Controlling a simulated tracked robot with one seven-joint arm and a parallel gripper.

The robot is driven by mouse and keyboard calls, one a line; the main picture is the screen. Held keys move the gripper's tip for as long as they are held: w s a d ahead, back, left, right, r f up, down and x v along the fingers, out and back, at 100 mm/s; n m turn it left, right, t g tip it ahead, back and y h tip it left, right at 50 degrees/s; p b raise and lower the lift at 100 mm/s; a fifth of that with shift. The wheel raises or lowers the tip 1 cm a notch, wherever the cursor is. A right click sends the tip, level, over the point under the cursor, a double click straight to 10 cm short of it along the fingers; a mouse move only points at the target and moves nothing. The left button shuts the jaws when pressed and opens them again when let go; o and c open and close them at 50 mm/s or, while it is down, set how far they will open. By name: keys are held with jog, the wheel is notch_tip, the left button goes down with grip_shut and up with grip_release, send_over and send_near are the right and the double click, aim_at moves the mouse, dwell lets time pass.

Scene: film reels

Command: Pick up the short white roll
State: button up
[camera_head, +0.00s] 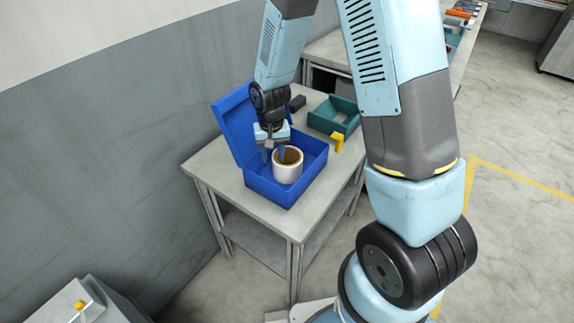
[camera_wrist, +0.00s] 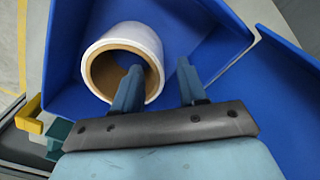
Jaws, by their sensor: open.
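The short white roll (camera_head: 288,172) stands upright inside an open blue box (camera_head: 312,172) on the table. It has a brown core with an open hole. In the wrist view the roll (camera_wrist: 151,42) shows its ring end and hollow core, with the blue box (camera_wrist: 213,52) around it. My gripper (camera_head: 274,155) is open over the roll's edge on its far left side. In the wrist view my gripper (camera_wrist: 160,75) has one finger over the roll's hole and the other outside its wall. I cannot tell how deep the fingers reach.
The blue lid (camera_head: 238,122) stands raised at the box's back left. A green tray (camera_head: 335,115), a yellow item (camera_head: 337,143) and a dark block (camera_head: 297,103) lie near the box. The grey table (camera_head: 215,165) has bare room in front of the box.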

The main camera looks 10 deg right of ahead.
aim_at(274, 166)
jog(key=shift+w+f, duration=0.2)
jog(key=shift+f, duration=2.85)
grip_shut()
